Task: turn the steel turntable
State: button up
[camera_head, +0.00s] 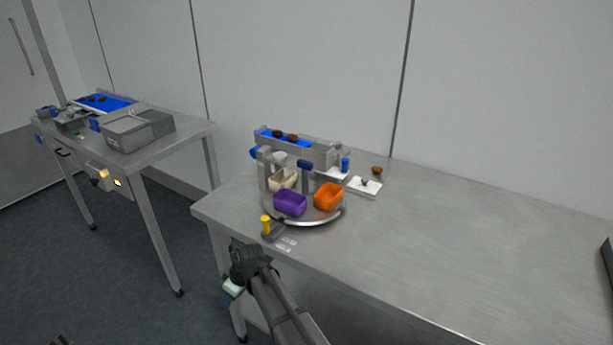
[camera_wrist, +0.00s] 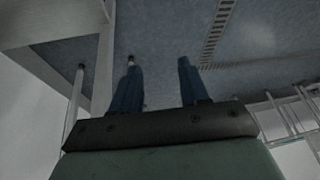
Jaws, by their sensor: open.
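The steel turntable (camera_head: 301,221) is a round plate on the right table, near its left end. It carries a purple bin (camera_head: 290,204), an orange bin (camera_head: 328,196) and a cream bin (camera_head: 283,179). A yellow-topped knob or lever (camera_head: 266,224) stands at the turntable's front left. In the head view my arm is in front of the table's front edge, and the fingertips are hard to make out there. In the wrist view my gripper (camera_wrist: 158,62) shows two blue fingers apart with nothing between them, over the floor. The turntable is not in the wrist view.
A blue-belted conveyor (camera_head: 320,153) with brown dates stands behind the turntable. A white plate (camera_head: 365,187) and a single date (camera_head: 377,170) lie to its right.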

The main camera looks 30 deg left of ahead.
jog(key=w+d+r+n, duration=0.1)
jog(key=w+r+n, duration=0.1)
jog(key=r, duration=0.9)
jog(key=w+r+n, duration=0.2)
jog(key=r, duration=0.9)
notch_tip(320, 180, up, 24)
jog(key=m+t, duration=0.2)
jog(key=m, duration=0.4)
send_over(305, 161)
jog(key=d, duration=0.6)
jog(key=x, duration=1.3)
jog(key=shift+s+a+f, duration=0.3)
jog(key=shift+c, duration=0.4)
grip_shut()
